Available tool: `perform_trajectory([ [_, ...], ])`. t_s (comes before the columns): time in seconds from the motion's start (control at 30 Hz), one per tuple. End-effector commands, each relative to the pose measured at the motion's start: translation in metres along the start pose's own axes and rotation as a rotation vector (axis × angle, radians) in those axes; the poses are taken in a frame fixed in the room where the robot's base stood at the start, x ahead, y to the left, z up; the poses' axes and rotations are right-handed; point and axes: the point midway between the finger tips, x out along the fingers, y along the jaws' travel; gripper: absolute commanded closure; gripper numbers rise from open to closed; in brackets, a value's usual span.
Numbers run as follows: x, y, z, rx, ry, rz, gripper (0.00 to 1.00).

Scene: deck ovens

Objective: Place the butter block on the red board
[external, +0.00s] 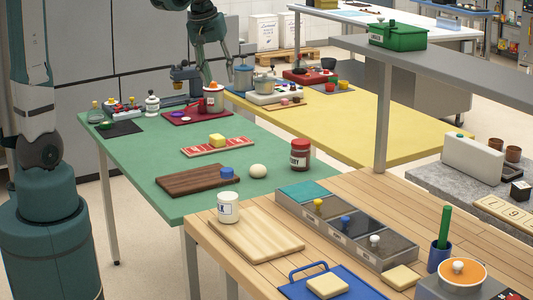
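My gripper (214,76) points down above the back of the green table, near the pot. Its fingers look spread apart, with nothing visible between them. The fingertips are small and partly overlap things behind.
On the green table (130,152) are a brown board (190,181), a blue piece (227,173), a pale ball (258,171) and a red-lidded jar (300,155). The yellow table (400,125) adjoins behind. A wooden counter (390,190) holds pale blocks and bins in front.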

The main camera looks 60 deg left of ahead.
Motion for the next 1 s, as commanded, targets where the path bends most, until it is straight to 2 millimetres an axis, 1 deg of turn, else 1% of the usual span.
perform_trajectory([
  [0.03,-0.007,0.001,0.012,0.027,0.007,0.008,0.6],
  [0.2,-0.025,0.003,0.044,0.116,0.033,0.034,0.6],
  [0.5,-0.051,0.0,0.101,0.27,0.082,0.078,0.6],
  [0.73,-0.065,-0.005,0.143,0.39,0.123,0.11,0.6],
  [1.0,-0.074,-0.016,0.192,0.527,0.173,0.146,0.6],
])
